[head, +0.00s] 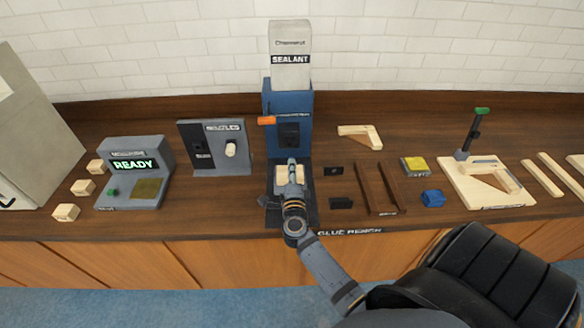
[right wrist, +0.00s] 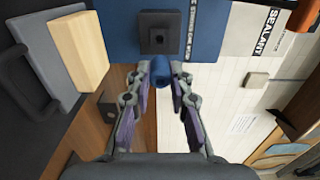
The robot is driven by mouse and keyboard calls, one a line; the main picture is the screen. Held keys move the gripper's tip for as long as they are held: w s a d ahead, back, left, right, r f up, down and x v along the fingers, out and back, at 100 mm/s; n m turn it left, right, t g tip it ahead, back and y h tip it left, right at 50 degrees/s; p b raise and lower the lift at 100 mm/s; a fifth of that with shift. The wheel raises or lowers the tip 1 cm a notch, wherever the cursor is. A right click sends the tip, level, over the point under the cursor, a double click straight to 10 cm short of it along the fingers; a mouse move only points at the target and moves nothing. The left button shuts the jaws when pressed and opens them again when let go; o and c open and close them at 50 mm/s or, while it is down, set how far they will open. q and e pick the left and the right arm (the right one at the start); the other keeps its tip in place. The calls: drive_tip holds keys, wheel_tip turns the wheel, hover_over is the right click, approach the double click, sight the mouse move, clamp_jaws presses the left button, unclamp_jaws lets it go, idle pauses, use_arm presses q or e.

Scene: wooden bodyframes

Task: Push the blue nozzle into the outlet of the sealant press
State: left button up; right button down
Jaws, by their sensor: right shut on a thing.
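The sealant press (head: 276,108) is a tall blue housing with a white sealant cartridge (head: 290,42) on top, standing at the back middle of the counter. Its outlet is a square black block (head: 289,134) with a dark hole, also seen in the right wrist view (right wrist: 158,34). My right gripper (head: 292,168) is in front of the press, below the outlet in the head view. In the right wrist view the gripper (right wrist: 160,80) is shut on the blue nozzle (right wrist: 159,72). A gap shows between nozzle and outlet block there. My left gripper is out of view.
An orange lever (head: 266,120) sticks out left of the press. A grey READY console (head: 134,178) and a grey panel with a white knob (head: 214,148) stand to the left. Rails (head: 376,188), a yellow-topped block (head: 414,167) and a wooden jig (head: 490,184) lie right.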

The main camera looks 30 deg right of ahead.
drive_tip(key=shift+w, duration=0.3)
drive_tip(key=shift+w+d, duration=0.15)
drive_tip(key=shift+w, duration=0.2)
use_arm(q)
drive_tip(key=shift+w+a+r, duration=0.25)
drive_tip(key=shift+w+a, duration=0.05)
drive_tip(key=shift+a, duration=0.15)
use_arm(e)
drive_tip(key=shift+x, duration=2.2)
use_arm(q)
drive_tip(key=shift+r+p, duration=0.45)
drive_tip(key=shift+p, duration=0.3)
use_arm(e)
drive_tip(key=shift+m, duration=0.3)
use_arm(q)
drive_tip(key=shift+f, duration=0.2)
use_arm(e)
drive_tip(key=shift+x, duration=1.3)
